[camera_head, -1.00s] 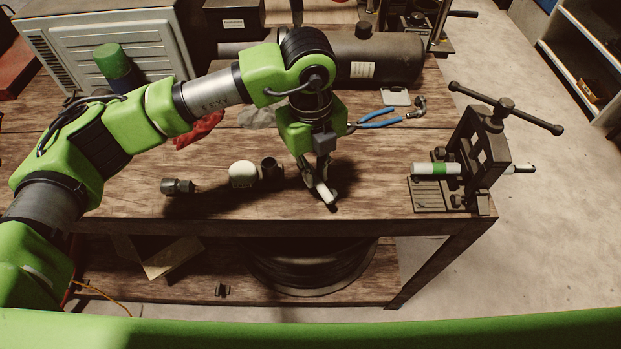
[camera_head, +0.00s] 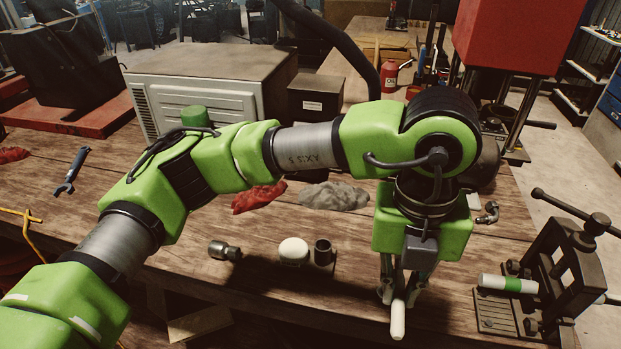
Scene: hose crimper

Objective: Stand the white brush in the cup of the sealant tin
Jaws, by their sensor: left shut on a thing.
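My left gripper (camera_head: 392,290) points down near the table's front edge, to the right of the sealant tin. It is shut on the white brush (camera_head: 397,321), whose pale rounded end sticks out below the fingers toward me. The rest of the brush is hidden by the gripper. The sealant tin (camera_head: 293,251) shows as a white round top. Its small dark open cup (camera_head: 323,253) stands upright right beside it. The brush is apart from the cup. My right gripper is not in view.
A grey metal fitting (camera_head: 224,250) lies left of the tin. A red cloth (camera_head: 258,196) and a grey cloth (camera_head: 334,196) lie behind. A dark crimper (camera_head: 576,265) with a white-and-green tube (camera_head: 508,284) stands at right. Table between cup and gripper is clear.

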